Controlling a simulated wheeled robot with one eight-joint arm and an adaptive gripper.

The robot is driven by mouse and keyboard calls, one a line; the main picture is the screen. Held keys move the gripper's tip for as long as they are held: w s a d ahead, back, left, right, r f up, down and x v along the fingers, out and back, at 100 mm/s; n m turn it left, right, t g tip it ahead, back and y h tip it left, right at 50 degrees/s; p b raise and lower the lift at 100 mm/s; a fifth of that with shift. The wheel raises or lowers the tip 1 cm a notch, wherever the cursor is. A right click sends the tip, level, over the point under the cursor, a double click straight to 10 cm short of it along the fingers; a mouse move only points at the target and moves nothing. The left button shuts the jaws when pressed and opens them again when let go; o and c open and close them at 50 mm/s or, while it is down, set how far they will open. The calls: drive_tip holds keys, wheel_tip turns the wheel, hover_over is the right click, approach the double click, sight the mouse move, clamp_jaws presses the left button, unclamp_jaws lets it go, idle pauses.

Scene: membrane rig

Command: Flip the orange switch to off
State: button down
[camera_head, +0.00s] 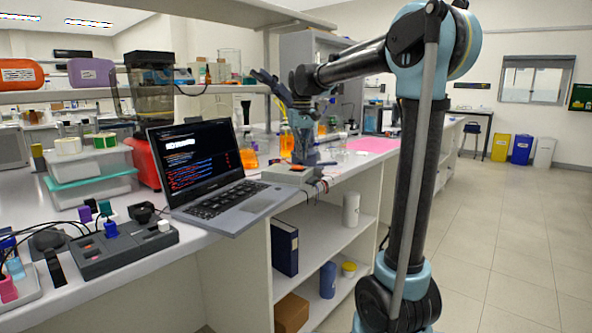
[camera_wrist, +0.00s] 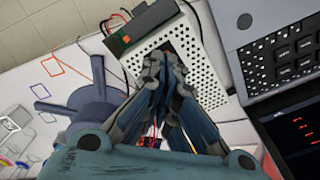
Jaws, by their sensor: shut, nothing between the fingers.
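A small orange part (camera_wrist: 126,38), which looks like the orange switch, sits at the end of a dark green and grey block on the perforated metal box (camera_wrist: 189,24). I cannot tell its on or off position. My gripper (camera_wrist: 165,56) is shut and empty, fingers pointing down over the perforated box, to the right of the orange part in the wrist view and apart from it. In the head view my gripper (camera_head: 303,157) is just above the box (camera_head: 291,174) on the bench. The switch cannot be made out there.
An open laptop (camera_head: 205,172) stands left of the box, close to it. Coloured wires hang at the bench's front edge. Flasks with orange liquid (camera_head: 287,142) stand behind. A grey device (camera_head: 115,248) with coloured blocks is at the near left. The floor at right is clear.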

drive_tip(key=shift+r, duration=1.8)
drive_tip(key=s+d+f+m, duration=0.1)
drive_tip(key=s+d+f, duration=0.3)
drive_tip(key=s+d, duration=0.4)
drive_tip(key=s+d+f+m+t, duration=0.1)
drive_tip(key=s+d+f, duration=0.5)
drive_tip(key=s+f, duration=0.6)
drive_tip(key=s+d+f+m+t, duration=0.1)
drive_tip(key=s+d+f+m, duration=0.1)
drive_tip(key=s+d+f, duration=0.5)
drive_tip(key=s+f, duration=0.5)
drive_tip(key=f, duration=0.1)
drive_tip(key=shift+f, duration=0.3)
drive_tip(key=shift+d, duration=0.1)
